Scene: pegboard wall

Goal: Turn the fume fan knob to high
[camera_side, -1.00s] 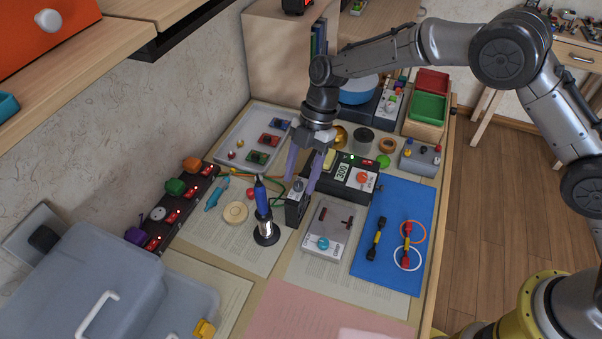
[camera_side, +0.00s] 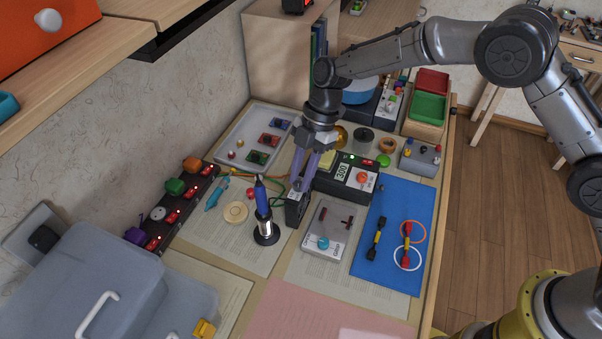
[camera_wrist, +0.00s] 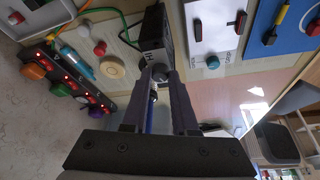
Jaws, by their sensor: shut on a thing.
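The fume fan is a small black box (camera_side: 293,210) standing between the blue-handled iron and the grey panel in the side view. It also shows at the top middle of the wrist view (camera_wrist: 154,38). Its small grey knob (camera_wrist: 159,70) is on the box's upper face. My gripper (camera_side: 299,185) points down over the box, and its purple-grey fingers are shut on the knob. In the wrist view the fingertips (camera_wrist: 160,77) sit on either side of the knob. The fingers hide much of the knob and its markings, so its setting cannot be read.
The blue-handled iron (camera_side: 262,204) stands upright in its holder close left of the box. A grey panel (camera_side: 328,227) lies close right. A black unit with a 300 display (camera_side: 342,172) sits behind. A power strip (camera_side: 172,215) runs along the wall.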

